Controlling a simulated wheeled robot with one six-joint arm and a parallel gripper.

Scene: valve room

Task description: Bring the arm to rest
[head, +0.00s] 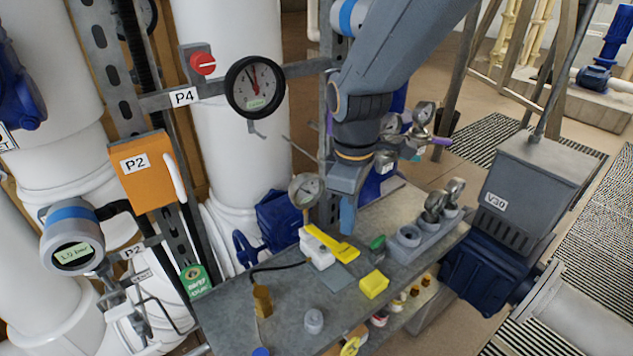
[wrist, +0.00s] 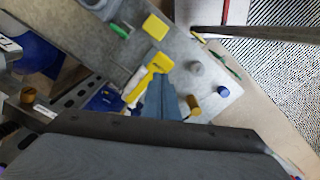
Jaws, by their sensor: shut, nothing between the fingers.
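My gripper (head: 347,228) points down above the grey bench (head: 285,290) in the head view, with its blue fingers together and nothing held. In the wrist view the fingers (wrist: 168,100) show near the middle, over the bench top. I cannot tell the exact height of the fingertips above the bench.
A yellow block (head: 374,284), a green marker (head: 377,243), a grey cylinder (head: 314,321) and a brass fitting (head: 262,300) stand or lie on the bench. A grey holder (head: 432,235) carries gauges. Wall gauge P4 (head: 255,87) is left of my arm; valve box V30 (head: 525,195) is right.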

